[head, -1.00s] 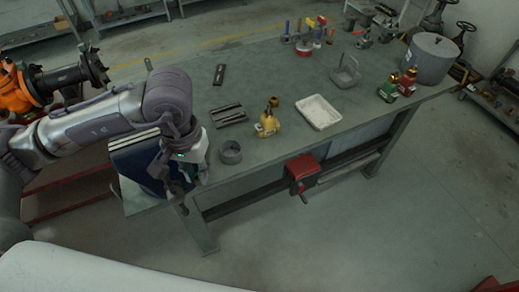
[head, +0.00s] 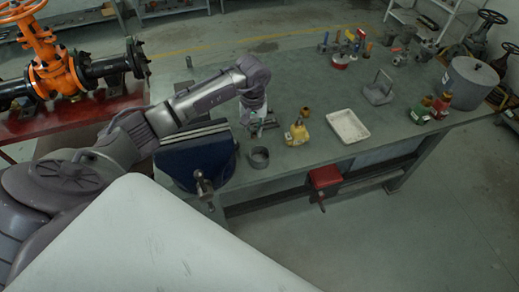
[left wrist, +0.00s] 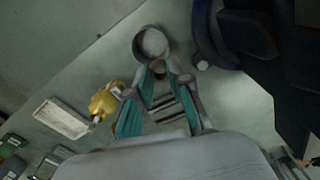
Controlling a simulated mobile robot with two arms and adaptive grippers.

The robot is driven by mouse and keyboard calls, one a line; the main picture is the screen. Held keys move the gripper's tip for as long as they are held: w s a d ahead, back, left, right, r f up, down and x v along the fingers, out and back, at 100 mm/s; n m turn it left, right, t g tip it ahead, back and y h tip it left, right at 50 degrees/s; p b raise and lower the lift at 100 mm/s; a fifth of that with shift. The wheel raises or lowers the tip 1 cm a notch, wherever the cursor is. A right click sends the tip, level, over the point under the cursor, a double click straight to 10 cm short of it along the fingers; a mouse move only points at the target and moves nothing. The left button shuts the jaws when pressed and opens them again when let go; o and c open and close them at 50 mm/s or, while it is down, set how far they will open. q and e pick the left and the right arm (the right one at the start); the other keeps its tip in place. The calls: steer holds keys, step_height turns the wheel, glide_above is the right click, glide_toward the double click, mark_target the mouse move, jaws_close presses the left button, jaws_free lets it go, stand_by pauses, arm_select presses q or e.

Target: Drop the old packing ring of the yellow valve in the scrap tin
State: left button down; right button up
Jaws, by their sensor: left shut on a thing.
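The yellow valve (head: 297,133) stands on the workbench, and it also shows in the left wrist view (left wrist: 106,99). A round grey open tin (head: 259,158) stands near the bench's front edge, left of the valve. In the left wrist view the tin (left wrist: 152,43) lies just beyond my fingertips. My left gripper (left wrist: 159,76) is shut on a small dark brownish ring (left wrist: 158,68), partly hidden between the fingertips. It is beside or above the tin's edge; the height is hard to tell. In the head view my left gripper (head: 258,126) is small and behind the tin. My right gripper is not in view.
A blue vise (head: 195,160) stands close left of the tin. A brass nut (head: 305,112) is behind the valve. A white tray (head: 348,126) and a grey wire-handled basket (head: 379,92) stand to the right.

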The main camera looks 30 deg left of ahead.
mark_target(254, 137)
arm_select(q)
step_height(254, 137, down, 4)
steer(key=shift+r+b, duration=0.25)
steer(key=shift+b, duration=0.35)
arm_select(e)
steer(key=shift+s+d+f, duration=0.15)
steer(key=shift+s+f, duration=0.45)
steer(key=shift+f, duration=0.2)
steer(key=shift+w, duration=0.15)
arm_select(q)
steer(key=c, duration=1.1)
jaws_free()
steer(key=shift+o, duration=0.6)
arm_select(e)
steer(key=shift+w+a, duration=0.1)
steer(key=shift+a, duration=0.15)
